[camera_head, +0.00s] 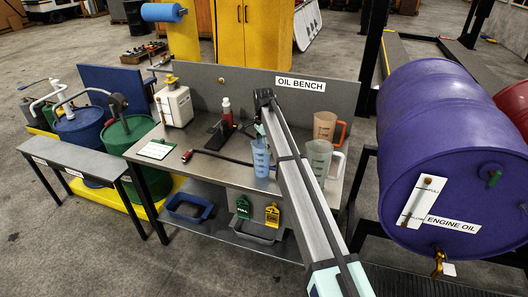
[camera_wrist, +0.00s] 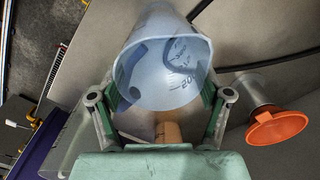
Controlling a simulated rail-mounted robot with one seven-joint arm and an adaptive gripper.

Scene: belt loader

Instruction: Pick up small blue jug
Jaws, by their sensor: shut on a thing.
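The small blue jug (camera_head: 261,160) is a pale, see-through blue cup with marks on its side. It is at the front of the oil bench, just left of my arm. In the wrist view the jug (camera_wrist: 165,62) fills the upper middle, with its open mouth facing the camera. My gripper (camera_wrist: 162,98) has one green finger on each side of the jug and is shut on it. In the head view my gripper (camera_head: 259,133) is small and partly hidden by my arm. I cannot tell whether the jug's base touches the bench.
Right of my arm stand a clear jug (camera_head: 318,158) and an orange-handled jug (camera_head: 326,126). The bench's back panel (camera_head: 240,85) rises behind.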

